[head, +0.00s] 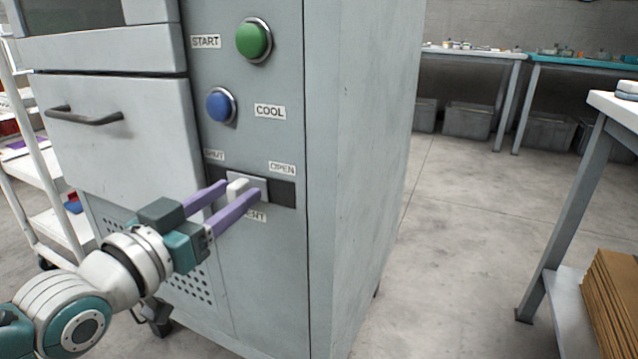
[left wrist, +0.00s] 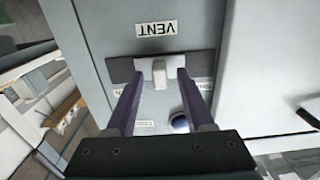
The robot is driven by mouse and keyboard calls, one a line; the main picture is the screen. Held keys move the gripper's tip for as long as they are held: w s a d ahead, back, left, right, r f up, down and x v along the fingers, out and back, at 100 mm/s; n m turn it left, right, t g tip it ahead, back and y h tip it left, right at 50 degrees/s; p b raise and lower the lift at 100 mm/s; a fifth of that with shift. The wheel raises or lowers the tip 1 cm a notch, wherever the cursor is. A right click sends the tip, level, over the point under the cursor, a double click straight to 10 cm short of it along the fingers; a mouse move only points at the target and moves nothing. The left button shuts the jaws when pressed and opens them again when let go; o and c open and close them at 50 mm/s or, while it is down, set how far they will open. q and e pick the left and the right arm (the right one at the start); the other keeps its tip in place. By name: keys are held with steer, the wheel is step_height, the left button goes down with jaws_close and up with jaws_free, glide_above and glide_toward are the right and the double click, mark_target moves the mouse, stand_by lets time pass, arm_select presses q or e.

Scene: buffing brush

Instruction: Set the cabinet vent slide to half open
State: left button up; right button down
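The vent slide is a pale plate (head: 262,187) with a raised white knob (head: 237,187), in a dark horizontal track (head: 284,194) on the cabinet front. SHUT is printed above the left end and OPEN above the right. In the left wrist view, turned upside down, the plate sits near the middle of the track (left wrist: 120,70) and the knob (left wrist: 159,73) stands between my purple fingers. My left gripper (head: 239,190) is open around the knob, with a gap on each side in the wrist view. My right gripper is not in view.
Above the vent are a blue COOL button (head: 221,105) and a green START button (head: 254,40). A drawer with a dark handle (head: 84,116) is at left. A white cart (head: 40,175) stands far left, a table (head: 612,105) at right. Floor between is clear.

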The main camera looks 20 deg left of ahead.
arm_select(q)
steer(key=shift+s+r, duration=0.1)
steer(key=shift+s, duration=0.1)
steer(key=s+p, duration=0.3)
steer(key=s, duration=0.6)
steer(key=shift+s+a, duration=0.3)
steer(key=shift+a, duration=0.15)
steer(key=shift+p, duration=0.3)
